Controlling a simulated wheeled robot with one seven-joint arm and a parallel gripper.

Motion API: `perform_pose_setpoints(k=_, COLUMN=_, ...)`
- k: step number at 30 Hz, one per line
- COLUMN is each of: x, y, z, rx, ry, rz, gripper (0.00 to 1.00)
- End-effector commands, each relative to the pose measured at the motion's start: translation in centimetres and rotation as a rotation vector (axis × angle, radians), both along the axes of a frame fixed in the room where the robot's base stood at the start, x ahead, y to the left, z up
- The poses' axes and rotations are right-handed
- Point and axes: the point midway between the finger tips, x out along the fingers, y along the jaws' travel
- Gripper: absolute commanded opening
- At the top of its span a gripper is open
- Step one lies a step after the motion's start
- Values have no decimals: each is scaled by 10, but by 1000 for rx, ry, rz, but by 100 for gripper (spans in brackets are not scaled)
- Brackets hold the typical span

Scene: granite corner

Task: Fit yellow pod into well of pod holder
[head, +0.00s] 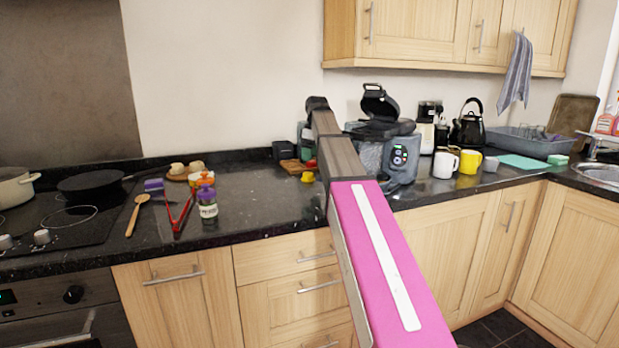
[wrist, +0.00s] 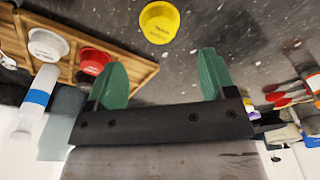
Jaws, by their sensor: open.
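The yellow pod (wrist: 159,22) lies on the dark granite worktop, and shows in the head view (head: 308,177) just left of my arm. My gripper (wrist: 166,75) is open and empty, with its two green fingers apart; in the wrist view the pod is beyond the fingertips, between them sideways. The wooden pod holder (wrist: 130,68) is left of the pod in the wrist view. It carries a red pod (wrist: 95,60) and a white pod (wrist: 47,44). In the head view the holder (head: 290,165) is partly hidden. An empty well is not clearly visible.
Red tongs (head: 180,215), a wooden spoon (head: 137,208) and a spice jar (head: 207,203) lie or stand to the left. Bare granite (head: 255,195) lies between the jar and the pod.

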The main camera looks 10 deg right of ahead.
Motion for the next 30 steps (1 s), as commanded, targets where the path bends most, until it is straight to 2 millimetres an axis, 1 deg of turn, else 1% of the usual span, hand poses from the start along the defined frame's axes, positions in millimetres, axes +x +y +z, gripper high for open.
perform_pose_setpoints(k=1, x=0, y=1, z=-9, rx=-1, ry=1, rz=0, gripper=77)
perform_pose_setpoints(k=3, x=1, y=2, z=-19, rx=0, ry=1, rz=0, gripper=77)
perform_pose_setpoints(k=11, x=3, y=4, z=-36, rx=-1, ry=-1, rz=0, gripper=77)
perform_pose_setpoints(k=20, x=7, y=10, z=-75, rx=0, ry=1, rz=0, gripper=77)
perform_pose_setpoints(k=23, x=7, y=10, z=-80, rx=0, ry=0, rz=0, gripper=77)
perform_pose_setpoints(k=28, x=7, y=10, z=-80, rx=-1, ry=-1, rz=0, gripper=77)
perform_pose_setpoints(k=29, x=7, y=10, z=-80, rx=-1, ry=-1, rz=0, gripper=71)
perform_pose_setpoints(k=30, x=7, y=10, z=-80, rx=-1, ry=-1, rz=0, gripper=58)
